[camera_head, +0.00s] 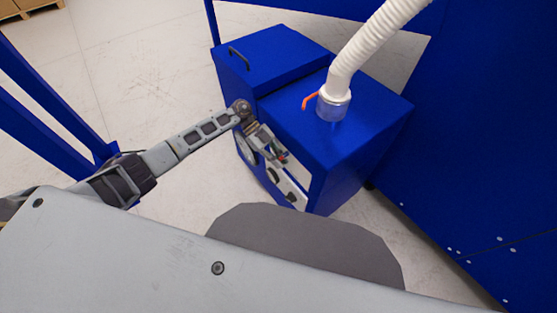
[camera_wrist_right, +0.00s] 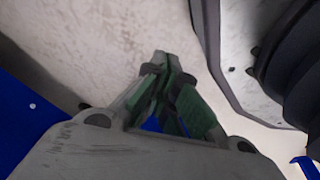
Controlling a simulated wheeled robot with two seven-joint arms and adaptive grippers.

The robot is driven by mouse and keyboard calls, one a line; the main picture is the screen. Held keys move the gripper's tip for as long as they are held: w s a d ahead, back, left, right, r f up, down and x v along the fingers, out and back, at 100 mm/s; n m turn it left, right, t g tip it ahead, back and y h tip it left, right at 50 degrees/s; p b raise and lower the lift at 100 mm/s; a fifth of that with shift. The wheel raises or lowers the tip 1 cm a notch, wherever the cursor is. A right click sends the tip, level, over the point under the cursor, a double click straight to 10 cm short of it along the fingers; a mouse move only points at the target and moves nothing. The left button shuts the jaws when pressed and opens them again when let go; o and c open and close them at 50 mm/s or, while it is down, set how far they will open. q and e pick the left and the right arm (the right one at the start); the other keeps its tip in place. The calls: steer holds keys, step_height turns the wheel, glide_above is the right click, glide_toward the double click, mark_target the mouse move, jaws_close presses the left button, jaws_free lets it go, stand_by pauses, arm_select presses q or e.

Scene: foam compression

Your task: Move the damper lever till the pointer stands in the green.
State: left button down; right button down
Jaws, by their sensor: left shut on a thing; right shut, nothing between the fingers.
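A blue cabinet (camera_head: 345,150) stands at the centre of the head view. An orange lever (camera_head: 310,101) sticks out at the left of the clear collar (camera_head: 333,105) under the white hose. My left gripper (camera_head: 284,158) is at the cabinet's upper front edge, apart from the orange lever in the picture. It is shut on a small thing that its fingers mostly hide. A pale round face (camera_head: 246,149), perhaps the dial, is partly hidden behind my left arm; I cannot read a pointer or a green zone. My right gripper (camera_wrist_right: 161,62) is shut and empty in the right wrist view.
A white ribbed hose (camera_head: 372,42) rises from the cabinet top. A lid with a black handle (camera_head: 239,58) lies at its back left. A pale panel with dark parts (camera_head: 287,187) is on the front. Blue walling (camera_head: 480,130) stands right; pale floor (camera_head: 130,75) is open left.

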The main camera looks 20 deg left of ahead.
arm_select(q)
steer(key=c, duration=1.8)
jaws_free()
steer(key=shift+o, duration=0.2)
steer(key=v, duration=1.2)
